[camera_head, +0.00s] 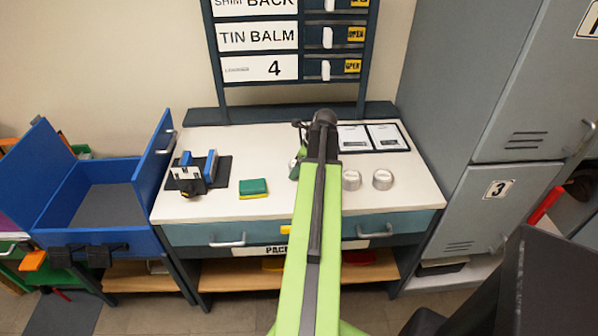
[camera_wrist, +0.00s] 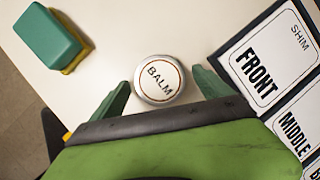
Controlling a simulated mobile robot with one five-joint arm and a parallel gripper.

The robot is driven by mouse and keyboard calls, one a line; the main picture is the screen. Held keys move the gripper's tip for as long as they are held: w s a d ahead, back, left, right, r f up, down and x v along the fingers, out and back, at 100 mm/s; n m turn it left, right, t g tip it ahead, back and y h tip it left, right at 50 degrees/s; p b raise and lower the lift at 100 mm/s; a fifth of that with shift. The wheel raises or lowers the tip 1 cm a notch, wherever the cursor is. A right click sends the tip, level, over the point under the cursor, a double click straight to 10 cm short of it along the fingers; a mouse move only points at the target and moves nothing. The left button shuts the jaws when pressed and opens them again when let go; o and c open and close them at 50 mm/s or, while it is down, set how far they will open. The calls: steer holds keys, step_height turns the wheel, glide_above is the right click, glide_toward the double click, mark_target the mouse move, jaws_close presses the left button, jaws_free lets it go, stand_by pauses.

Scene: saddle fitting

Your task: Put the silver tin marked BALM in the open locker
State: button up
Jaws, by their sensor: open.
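The silver tin marked BALM (camera_wrist: 158,80) stands on the white worktop in the wrist view, its round lid facing the camera. My gripper (camera_wrist: 160,90) is open, with a green finger on each side of the tin; I cannot tell whether either finger touches it. In the head view my arm hides this tin, and the gripper (camera_head: 298,165) is mostly hidden too. Two other silver tins, one nearer my arm (camera_head: 351,180) and one further right (camera_head: 383,180), have unreadable lids. The locker marked 3 (camera_head: 485,215) looks shut; I cannot make out an open locker.
A green and yellow block (camera_head: 253,188) and a black-based fixture (camera_head: 200,172) lie to the left on the worktop (camera_head: 225,212). Framed shim cards (camera_head: 372,138) lie behind the tins. An open blue box (camera_head: 100,200) stands left. A sign board (camera_head: 258,38) rises behind.

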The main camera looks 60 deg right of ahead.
mark_target(295, 161)
steer(key=shift+r, duration=0.1)
steer(key=c, duration=1.8)
steer(key=shift+r, duration=0.1)
step_height(295, 161, up, 5)
steer(key=p, duration=0.4)
steer(key=shift+f+p, duration=0.2)
steer(key=shift+p, duration=0.2)
steer(key=s+d+r+p, duration=0.5)
steer(key=s+r+p, duration=0.1)
steer(key=s, duration=0.4)
steer(key=shift+s+d, duration=0.2)
steer(key=shift+s, duration=0.05)
steer(key=shift+r, duration=0.1)
